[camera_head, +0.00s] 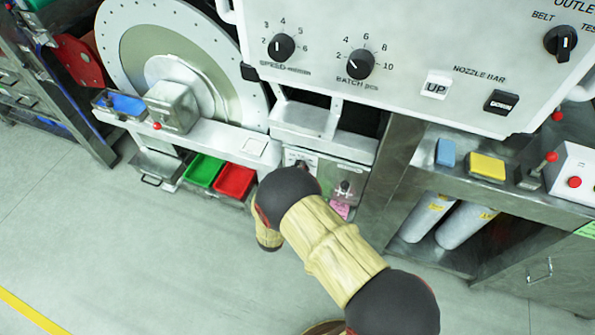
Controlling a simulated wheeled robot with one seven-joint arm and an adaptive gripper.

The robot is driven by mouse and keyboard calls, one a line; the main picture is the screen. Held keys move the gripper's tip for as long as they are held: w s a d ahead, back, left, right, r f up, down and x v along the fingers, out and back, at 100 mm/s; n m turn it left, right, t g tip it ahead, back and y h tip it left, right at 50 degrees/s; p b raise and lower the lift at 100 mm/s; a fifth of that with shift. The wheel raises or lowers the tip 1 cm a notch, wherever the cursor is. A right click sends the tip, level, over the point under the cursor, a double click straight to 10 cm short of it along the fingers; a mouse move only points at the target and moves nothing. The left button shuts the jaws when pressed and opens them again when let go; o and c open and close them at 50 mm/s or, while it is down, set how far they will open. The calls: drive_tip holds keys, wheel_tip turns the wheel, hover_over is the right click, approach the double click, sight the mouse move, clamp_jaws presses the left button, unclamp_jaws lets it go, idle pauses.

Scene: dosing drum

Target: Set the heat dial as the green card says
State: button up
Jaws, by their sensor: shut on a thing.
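No label reading heat can be made out, so I cannot tell which dial is the heat dial. A small low control panel (358,176) sits under the machine, with a small knob (344,187) on its face. A pale plate with small markings (291,156) is beside it, partly covered by my arm. My arm's dark joint is in front of this area and hides my gripper and whatever it touches. A green edge (586,229) shows at the far right; I cannot tell whether it is the green card.
The white panel above carries a speed dial (284,46), a batch dial (359,64) and an outlet dial (560,42). Green (203,170) and red (235,180) trays stand left of my arm. A pink card (340,209) hangs low. The floor at left is clear.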

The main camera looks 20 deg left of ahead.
drive_tip(key=o, duration=1.1)
drive_tip(key=shift+c, duration=0.2)
drive_tip(key=shift+o, duration=0.5)
drive_tip(key=s, duration=1.2)
drive_tip(key=shift+a+r, duration=0.2)
drive_tip(key=shift+r, duration=0.1)
